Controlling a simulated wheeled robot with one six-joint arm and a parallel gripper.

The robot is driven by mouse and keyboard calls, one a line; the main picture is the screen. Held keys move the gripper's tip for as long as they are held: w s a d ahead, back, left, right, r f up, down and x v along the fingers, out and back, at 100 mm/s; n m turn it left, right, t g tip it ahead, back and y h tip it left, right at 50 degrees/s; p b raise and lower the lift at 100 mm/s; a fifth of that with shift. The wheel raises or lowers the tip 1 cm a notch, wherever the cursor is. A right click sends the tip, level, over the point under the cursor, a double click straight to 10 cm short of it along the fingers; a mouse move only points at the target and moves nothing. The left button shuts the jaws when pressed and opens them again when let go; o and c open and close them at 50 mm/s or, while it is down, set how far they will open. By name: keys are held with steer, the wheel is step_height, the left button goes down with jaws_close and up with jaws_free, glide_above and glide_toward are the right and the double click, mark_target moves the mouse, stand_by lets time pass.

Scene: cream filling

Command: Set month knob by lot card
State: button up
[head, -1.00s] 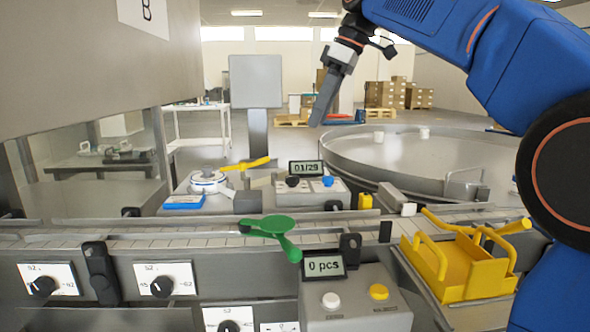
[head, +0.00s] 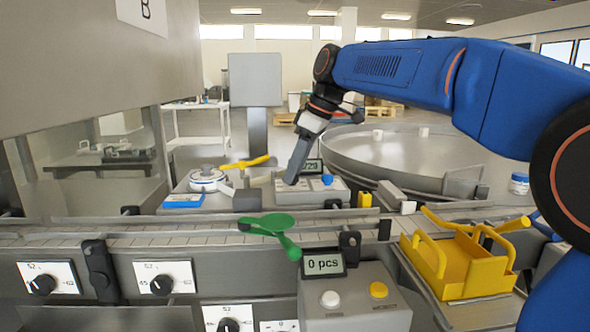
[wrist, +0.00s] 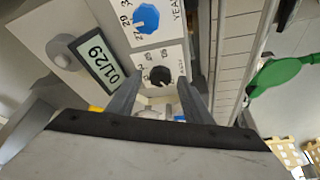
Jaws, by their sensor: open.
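The date box (head: 334,190) stands behind the conveyor; its display (wrist: 103,62) reads 01/29 in the wrist view and is partly covered by my gripper in the head view. A black knob (wrist: 158,76) sits on a white dial plate with small numbers. A blue knob (wrist: 146,18), also visible in the head view (head: 327,180), sits beside it on a plate marked YEAR. My gripper (head: 290,182) is open and points down at the black knob. In the wrist view its fingers (wrist: 158,95) lie either side of that knob, apparently above it. I cannot make out a lot card.
A green paddle (head: 268,224) lies over the conveyor rail (head: 150,240) in front of the box. A round steel table (head: 425,155) is behind right.

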steer(key=shift+f, duration=0.25)
steer(key=c, duration=1.1)
steer(key=shift+o, duration=0.2)
steer(key=shift+a+m, duration=0.1)
steer(key=shift+m, duration=0.2)
steer(key=m+t, duration=0.1)
steer(key=m, duration=0.2)
steer(key=shift+s+a+h, duration=0.1)
steer(key=shift+s+h, duration=0.05)
steer(key=shift+h, duration=0.25)
steer(key=m, duration=0.2)
steer(key=m+t+h, duration=0.1)
steer(key=m, duration=0.2)
steer(key=shift+a+h, duration=0.1)
steer(key=shift+h, duration=0.2)
